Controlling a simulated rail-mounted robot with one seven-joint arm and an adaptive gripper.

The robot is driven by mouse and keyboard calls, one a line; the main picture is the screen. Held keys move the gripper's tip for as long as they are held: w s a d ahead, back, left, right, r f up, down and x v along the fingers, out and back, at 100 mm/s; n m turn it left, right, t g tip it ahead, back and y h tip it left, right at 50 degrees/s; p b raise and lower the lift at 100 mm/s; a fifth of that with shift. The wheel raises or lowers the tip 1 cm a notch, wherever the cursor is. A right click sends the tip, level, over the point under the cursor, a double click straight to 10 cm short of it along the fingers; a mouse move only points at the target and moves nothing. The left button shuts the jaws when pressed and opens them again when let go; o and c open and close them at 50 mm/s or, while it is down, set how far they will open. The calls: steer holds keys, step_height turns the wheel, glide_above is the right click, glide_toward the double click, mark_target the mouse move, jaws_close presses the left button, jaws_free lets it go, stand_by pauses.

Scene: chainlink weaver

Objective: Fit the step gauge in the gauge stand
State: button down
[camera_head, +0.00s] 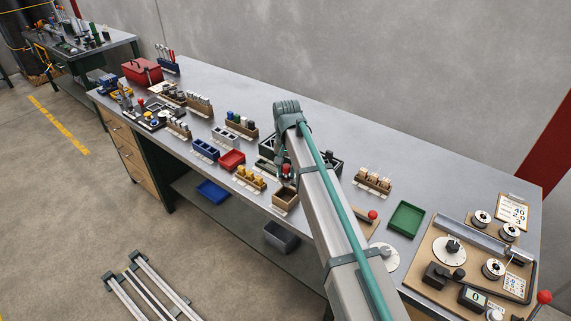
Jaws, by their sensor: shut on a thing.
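My arm rises from the lower right to a grey joint (288,112) over the middle of the workbench. My gripper is not visible; the arm seems to hide it. I cannot make out the step gauge or the gauge stand for certain at this size. Small wooden racks with upright pieces stand on the bench, such as one right of my arm (373,184) and one at the far left (199,106).
The grey workbench (330,125) runs along a wall. A red bin (231,160), blue holders (205,149) and yellow pieces (250,178) lie left of my arm. A green tray (406,219) and a board with spools (470,262) are on the right. The bench's back strip is clear.

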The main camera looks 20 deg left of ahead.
steer(key=shift+w+a+f, duration=0.15)
steer(key=shift+a+f, duration=0.05)
steer(key=shift+f, duration=0.3)
steer(key=shift+d+f+b, duration=0.1)
steer(key=shift+f+b, duration=2.1)
steer(key=shift+f, duration=1.75)
steer(key=c, duration=0.8)
jaws_free()
step_height(320, 180, up, 12)
steer(key=shift+r, duration=0.1)
